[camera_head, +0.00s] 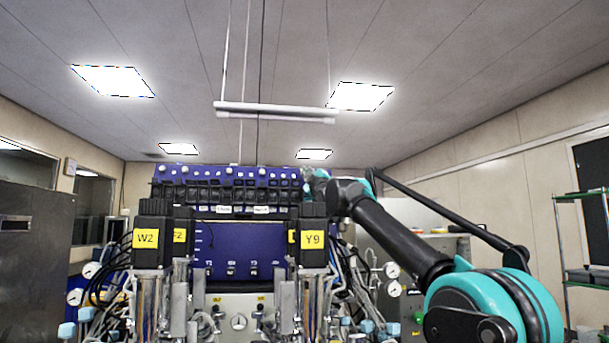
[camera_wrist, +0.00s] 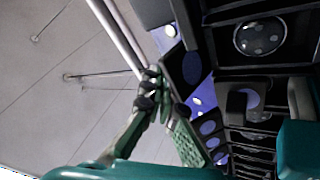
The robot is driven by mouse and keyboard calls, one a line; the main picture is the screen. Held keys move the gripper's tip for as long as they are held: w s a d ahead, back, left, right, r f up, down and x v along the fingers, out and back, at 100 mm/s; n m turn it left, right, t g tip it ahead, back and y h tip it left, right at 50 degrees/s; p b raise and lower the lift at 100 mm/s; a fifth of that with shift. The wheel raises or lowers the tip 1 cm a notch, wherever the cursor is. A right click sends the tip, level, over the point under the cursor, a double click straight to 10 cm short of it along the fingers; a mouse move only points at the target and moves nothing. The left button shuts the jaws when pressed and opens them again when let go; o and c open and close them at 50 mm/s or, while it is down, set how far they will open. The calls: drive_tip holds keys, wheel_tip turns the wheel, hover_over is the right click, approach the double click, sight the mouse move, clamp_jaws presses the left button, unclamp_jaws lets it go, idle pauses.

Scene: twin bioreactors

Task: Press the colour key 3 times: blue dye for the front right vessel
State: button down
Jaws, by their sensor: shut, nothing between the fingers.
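The blue bioreactor unit (camera_head: 240,243) stands ahead, with a row of black modules and pale round knobs along its top. The front right vessel (camera_head: 313,290) stands under a black head with a yellow Y9 label (camera_head: 313,240). My gripper (camera_head: 312,180) is at the right end of the top row, small and partly hidden by my arm. In the wrist view my gripper's green fingers (camera_wrist: 152,92) are together and empty, beside the dark modules with blue round faces (camera_wrist: 192,68). I cannot tell which part is the colour key, or whether the fingertips touch anything.
A second vessel head with a yellow W2 label (camera_head: 146,238) stands at the left. Cables and gauges (camera_head: 390,270) crowd both sides. A white bar (camera_head: 275,110) hangs from the ceiling. A green-framed shelf (camera_head: 585,270) stands far right.

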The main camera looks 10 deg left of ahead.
drive_tip(key=shift+w+a+f, duration=0.1)
drive_tip(key=shift+w, duration=0.25)
drive_tip(key=shift+s+d+r, duration=0.15)
drive_tip(key=shift+s, duration=0.4)
drive_tip(key=shift+s+d+r, duration=0.2)
drive_tip(key=shift+s, duration=0.35)
drive_tip(key=shift+s+d+r, duration=0.15)
drive_tip(key=shift+s, duration=0.4)
drive_tip(key=s+d+r, duration=0.1)
drive_tip(key=s, duration=0.4)
drive_tip(key=shift+s+d+r, duration=0.25)
drive_tip(key=shift+s+r, duration=0.05)
drive_tip(key=shift+s+d, duration=0.1)
